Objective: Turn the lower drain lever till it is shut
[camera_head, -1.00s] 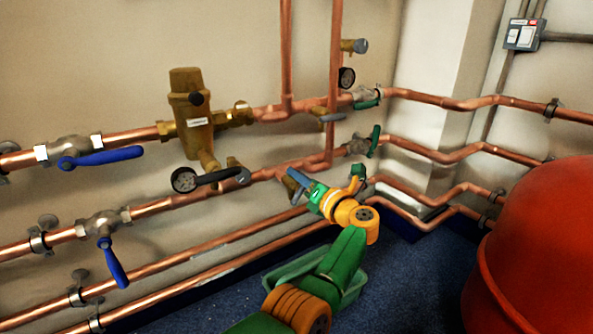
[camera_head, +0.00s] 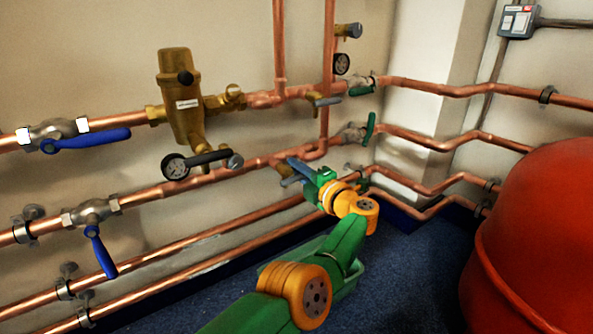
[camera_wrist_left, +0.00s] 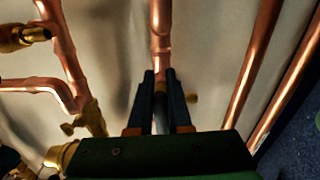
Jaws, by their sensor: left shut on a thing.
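The lower drain lever (camera_wrist_left: 160,88) shows in the left wrist view as a dark strip between my two fingers, below a copper tee. My left gripper (camera_head: 297,168) is shut on it; its fingers also show in the left wrist view (camera_wrist_left: 161,92). In the head view the fingers sit just under the middle copper pipe, near the riser, and mostly hide the lever. A brass bit of the drain valve (camera_head: 285,171) shows behind them. Exactly how far the lever is turned cannot be told. My right gripper is not in view.
A grey upper lever (camera_head: 326,101) sits above on the upper pipe. Green-handled valves (camera_head: 370,129) are close on the right. A gauge (camera_head: 175,166) and blue-handled valves (camera_head: 92,139) are left. A red rounded vessel (camera_head: 540,235) fills the right; blue floor (camera_head: 410,270) is open between.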

